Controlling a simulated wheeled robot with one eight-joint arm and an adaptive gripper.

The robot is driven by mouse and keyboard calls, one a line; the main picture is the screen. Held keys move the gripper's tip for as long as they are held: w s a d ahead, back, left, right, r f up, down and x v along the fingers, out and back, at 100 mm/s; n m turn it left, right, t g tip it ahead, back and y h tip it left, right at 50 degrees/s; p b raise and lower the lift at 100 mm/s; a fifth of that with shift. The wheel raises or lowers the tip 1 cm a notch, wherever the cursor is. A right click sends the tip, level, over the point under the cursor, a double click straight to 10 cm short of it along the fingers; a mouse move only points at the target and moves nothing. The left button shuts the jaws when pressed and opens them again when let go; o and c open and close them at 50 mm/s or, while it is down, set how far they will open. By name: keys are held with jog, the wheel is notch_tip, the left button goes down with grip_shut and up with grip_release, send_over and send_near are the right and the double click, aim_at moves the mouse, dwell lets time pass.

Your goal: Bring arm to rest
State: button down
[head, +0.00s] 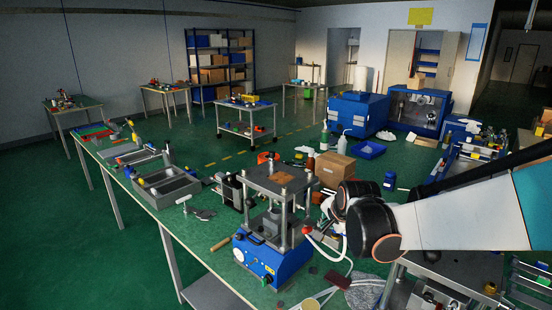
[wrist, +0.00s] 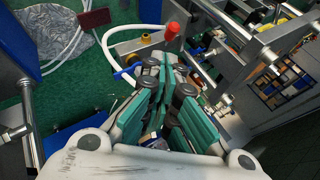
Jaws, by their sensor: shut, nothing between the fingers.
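My gripper (wrist: 164,68) shows in the wrist view with its teal-padded fingers together and nothing between them. It hangs over the bench area, near a red knob (wrist: 172,31) and metal machine parts. In the head view my white and black arm reaches in from the right edge, beside the blue crimping press (head: 268,258). My fingers cannot be made out in the head view.
A pale hose (wrist: 121,82) curves close to the fingers. Metal rods and a frame (wrist: 258,58) stand to the right in the wrist view. A cardboard box (head: 335,170), a grey tray (head: 165,192) and bottles crowd the green bench.

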jog(key=s+d+f+n+g+b, duration=0.1)
jog(key=s+n+b, duration=0.6)
jog(key=s, duration=2.3)
jog(key=f+n, duration=0.1)
jog(key=n, duration=0.4)
jog(key=shift+d+f+h, duration=0.3)
jog(key=shift+d+f, duration=0.05)
